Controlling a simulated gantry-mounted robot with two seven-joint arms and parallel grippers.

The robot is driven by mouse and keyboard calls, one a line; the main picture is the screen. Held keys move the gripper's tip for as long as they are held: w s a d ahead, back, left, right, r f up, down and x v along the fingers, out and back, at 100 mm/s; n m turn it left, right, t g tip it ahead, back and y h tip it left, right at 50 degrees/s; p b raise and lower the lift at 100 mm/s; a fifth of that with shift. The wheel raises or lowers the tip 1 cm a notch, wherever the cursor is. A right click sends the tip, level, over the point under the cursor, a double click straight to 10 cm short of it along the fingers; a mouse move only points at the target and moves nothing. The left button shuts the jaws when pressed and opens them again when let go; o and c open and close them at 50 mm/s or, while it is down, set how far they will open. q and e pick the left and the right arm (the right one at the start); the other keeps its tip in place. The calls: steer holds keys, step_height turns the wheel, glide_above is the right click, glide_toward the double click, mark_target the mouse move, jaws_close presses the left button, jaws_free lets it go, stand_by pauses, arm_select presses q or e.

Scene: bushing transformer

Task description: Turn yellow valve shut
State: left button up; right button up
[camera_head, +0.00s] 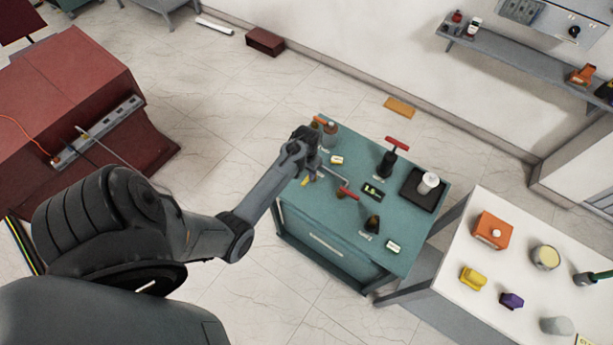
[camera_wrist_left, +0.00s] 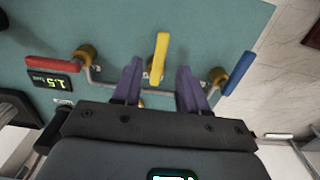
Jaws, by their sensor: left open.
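The yellow valve handle (camera_wrist_left: 159,58) shows in the left wrist view as an upright bar on a teal panel. My left gripper (camera_wrist_left: 160,68) is open, with its two purple fingers on either side of the handle's lower end. I cannot tell whether they touch it. In the head view my left gripper (camera_head: 304,150) is over the left part of the teal cabinet (camera_head: 325,247) and hides much of the valve area. My right gripper is in neither view.
A red valve handle (camera_wrist_left: 52,64) is left of the yellow one, and a blue handle (camera_wrist_left: 239,73) is right of it. A grey pipe runs near them. A display (camera_wrist_left: 50,81) reads 1.5. A white table (camera_head: 440,275) with several objects stands right of the cabinet.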

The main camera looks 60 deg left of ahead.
mark_target(307, 179)
arm_select(q)
steer(key=shift+f, duration=2.2)
steer(key=shift+c, duration=0.3)
jaws_close()
